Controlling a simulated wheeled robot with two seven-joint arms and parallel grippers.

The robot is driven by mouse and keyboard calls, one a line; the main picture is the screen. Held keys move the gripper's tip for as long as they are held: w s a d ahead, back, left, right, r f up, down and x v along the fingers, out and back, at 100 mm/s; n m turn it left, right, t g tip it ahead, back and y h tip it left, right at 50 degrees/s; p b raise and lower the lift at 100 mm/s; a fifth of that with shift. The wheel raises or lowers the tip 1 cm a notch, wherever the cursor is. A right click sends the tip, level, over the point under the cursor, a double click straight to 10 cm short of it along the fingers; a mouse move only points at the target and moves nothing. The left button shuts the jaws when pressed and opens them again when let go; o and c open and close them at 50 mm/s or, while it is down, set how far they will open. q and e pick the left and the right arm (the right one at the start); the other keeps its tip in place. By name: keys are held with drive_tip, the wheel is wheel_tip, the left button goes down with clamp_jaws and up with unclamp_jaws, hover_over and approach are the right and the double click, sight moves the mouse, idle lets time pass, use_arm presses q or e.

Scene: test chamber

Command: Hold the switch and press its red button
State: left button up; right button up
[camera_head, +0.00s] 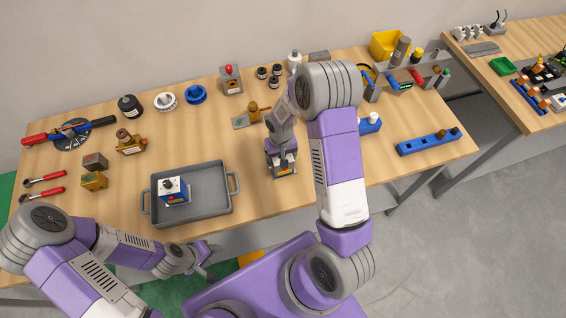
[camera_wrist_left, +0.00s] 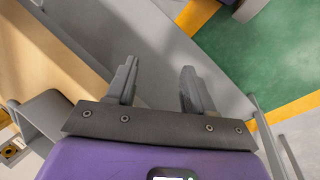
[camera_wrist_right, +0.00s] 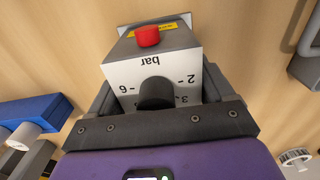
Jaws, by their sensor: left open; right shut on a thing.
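The switch shows in the right wrist view (camera_wrist_right: 152,68) as a box with a white dial face marked "bar", a black knob and a grey end. Its red button (camera_wrist_right: 147,36) is on that grey end and nothing covers it. My right gripper (camera_head: 281,155) is shut on the switch, with one finger on each side. In the head view the switch (camera_head: 283,171) is at the table's front middle and mostly hidden by the gripper. My left gripper (camera_head: 209,261) is open and empty, low in front of the table; its fingers (camera_wrist_left: 158,85) stand apart over the floor.
A grey tray (camera_head: 212,213) left of the right gripper holds a white and blue box (camera_head: 174,191) with a dark knob. A grey device with a red knob (camera_head: 231,79) stands at the back. A blue block with holes (camera_head: 429,142) lies at the right. The table's front edge is above my left gripper.

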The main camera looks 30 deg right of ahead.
use_arm(q)
clamp_jaws()
idle(0.4)
idle(1.4)
